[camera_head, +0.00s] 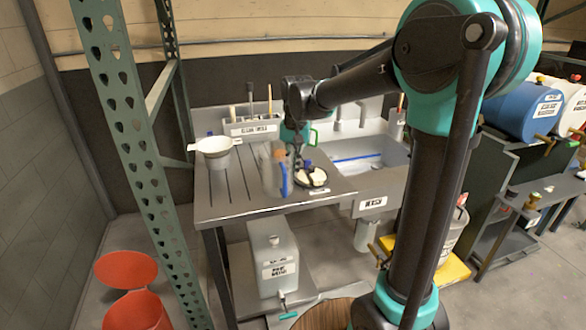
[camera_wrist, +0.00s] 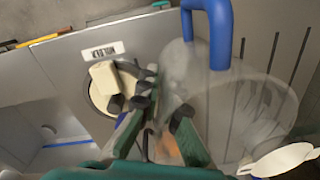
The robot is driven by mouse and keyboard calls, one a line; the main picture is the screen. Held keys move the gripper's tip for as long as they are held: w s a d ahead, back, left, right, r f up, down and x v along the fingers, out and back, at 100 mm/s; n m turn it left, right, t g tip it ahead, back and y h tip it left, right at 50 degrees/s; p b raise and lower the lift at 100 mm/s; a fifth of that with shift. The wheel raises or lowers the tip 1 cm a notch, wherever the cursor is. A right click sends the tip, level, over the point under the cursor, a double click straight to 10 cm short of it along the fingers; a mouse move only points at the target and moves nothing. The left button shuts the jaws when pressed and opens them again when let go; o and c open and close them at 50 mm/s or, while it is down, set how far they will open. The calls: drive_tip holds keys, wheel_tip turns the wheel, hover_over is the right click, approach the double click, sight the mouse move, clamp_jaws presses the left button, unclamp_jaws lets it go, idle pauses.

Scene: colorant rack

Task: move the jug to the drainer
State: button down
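The jug (camera_head: 270,172) is a translucent upright container with a blue handle, standing on the steel worktop left of my gripper (camera_head: 297,160). In the wrist view, the jug (camera_wrist: 240,100) fills the right side, beside my fingers, its blue handle at the top. My gripper (camera_wrist: 163,100) appears open, with a gap between its fingers and nothing clearly held. Whether a finger touches the jug cannot be told. The grooved drainer surface (camera_head: 225,190) is the left part of the worktop. Its grooves also show at the right of the wrist view.
A round dark dish (camera_head: 316,184) with a pale block sits right of the jug, close below my gripper. The sink (camera_head: 365,165) lies to the right. The drainer's front left is clear.

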drive_tip(key=c, duration=1.7)
unclamp_jaws()
drive_tip(key=shift+f, duration=0.1)
drive_tip(key=r, duration=1.2)
drive_tip(key=shift+d+r, duration=0.15)
drive_tip(key=shift+d, duration=0.15)
